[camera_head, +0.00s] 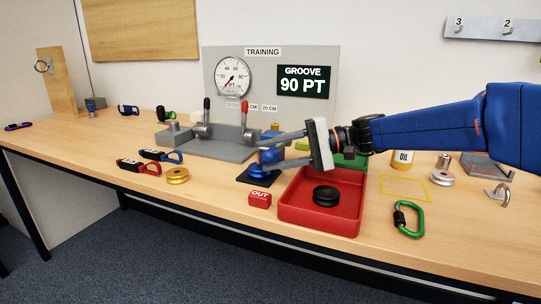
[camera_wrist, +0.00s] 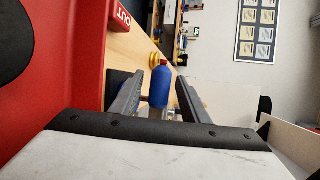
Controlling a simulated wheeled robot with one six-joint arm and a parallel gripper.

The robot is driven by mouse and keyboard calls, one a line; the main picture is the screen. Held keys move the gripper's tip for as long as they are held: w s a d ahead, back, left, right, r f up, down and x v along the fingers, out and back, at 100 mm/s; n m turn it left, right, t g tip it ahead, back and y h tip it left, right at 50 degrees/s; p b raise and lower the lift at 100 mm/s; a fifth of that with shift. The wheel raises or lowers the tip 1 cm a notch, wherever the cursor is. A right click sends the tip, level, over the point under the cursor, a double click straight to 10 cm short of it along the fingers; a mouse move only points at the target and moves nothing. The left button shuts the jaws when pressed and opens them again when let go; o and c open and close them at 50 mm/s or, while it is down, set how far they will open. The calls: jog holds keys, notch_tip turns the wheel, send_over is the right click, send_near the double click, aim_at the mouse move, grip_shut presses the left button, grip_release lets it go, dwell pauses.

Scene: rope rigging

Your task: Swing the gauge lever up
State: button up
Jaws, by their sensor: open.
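The training board (camera_head: 214,55) carries a round gauge (camera_head: 232,77) and a display reading "GROOVE 90 PT". Below it, a grey base (camera_head: 215,146) bears a black-knobbed lever (camera_head: 206,115) and a red-knobbed lever (camera_head: 244,115), both standing roughly upright. I cannot tell which is the gauge lever. My gripper (camera_head: 265,152) is open, to the right of and nearer than the base, its fingers pointing left. In the wrist view, a blue body with a red end (camera_wrist: 161,86) shows between the open fingers. Nothing is visibly gripped. The levers are not clear in the wrist view.
A red tray (camera_head: 290,212) with a black sheave (camera_head: 326,196) lies below my gripper, beside a red OUT block (camera_head: 260,199). A blue fitting on a dark plate (camera_head: 254,176) is near the fingers. Carabiners (camera_head: 160,155) and a gold sheave (camera_head: 177,176) lie left.

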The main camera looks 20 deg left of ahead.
jog(key=shift+s+a+f, duration=0.1)
jog(key=shift+a, duration=0.2)
grip_shut()
